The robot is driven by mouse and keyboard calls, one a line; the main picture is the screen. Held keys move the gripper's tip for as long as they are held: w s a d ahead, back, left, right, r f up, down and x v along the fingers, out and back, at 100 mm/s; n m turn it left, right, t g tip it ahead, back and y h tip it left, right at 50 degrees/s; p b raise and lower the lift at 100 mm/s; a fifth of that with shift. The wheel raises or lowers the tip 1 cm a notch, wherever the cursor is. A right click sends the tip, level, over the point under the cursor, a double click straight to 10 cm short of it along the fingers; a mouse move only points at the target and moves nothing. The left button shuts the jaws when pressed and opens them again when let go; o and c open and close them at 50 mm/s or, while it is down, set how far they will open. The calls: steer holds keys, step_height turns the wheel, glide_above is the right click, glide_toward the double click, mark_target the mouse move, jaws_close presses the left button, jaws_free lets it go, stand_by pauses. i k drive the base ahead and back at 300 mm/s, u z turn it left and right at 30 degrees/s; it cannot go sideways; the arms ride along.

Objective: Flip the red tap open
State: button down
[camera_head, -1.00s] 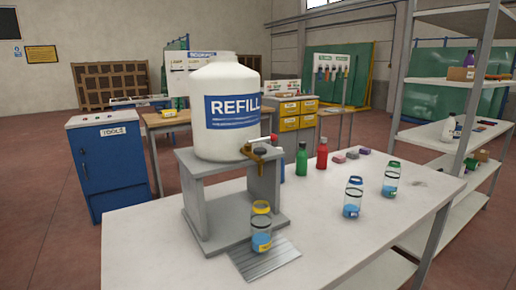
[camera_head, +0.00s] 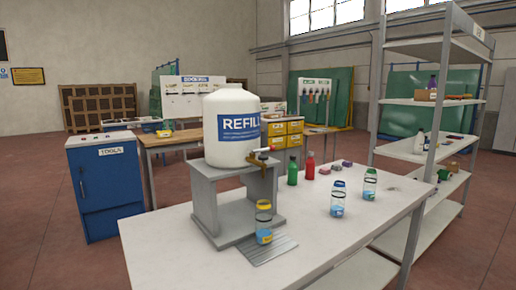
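The red tap lever (camera_head: 270,150) sits on top of the brass tap (camera_head: 259,160) at the front of the white REFILL jug (camera_head: 228,128). The lever looks small here, with a pale part beside it. The jug stands on a grey stand (camera_head: 206,188) on the white table. A clear bottle with a yellow cap or collar (camera_head: 264,224) and blue liquid stands below the tap, at the grey ridged drip tray (camera_head: 268,250). My gripper is not in view.
Two blue-liquid bottles (camera_head: 338,200) (camera_head: 369,185), a green bottle (camera_head: 292,172) and a red bottle (camera_head: 310,166) stand on the white table (camera_head: 350,232). Small blocks lie behind. A grey shelf rack (camera_head: 428,103) stands right; a blue cabinet (camera_head: 106,185) stands left. The table's front right is clear.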

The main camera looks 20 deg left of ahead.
mark_target(272, 147)
steer(key=u, duration=0.3)
steer(key=i, duration=1.35)
steer(key=z, duration=0.05)
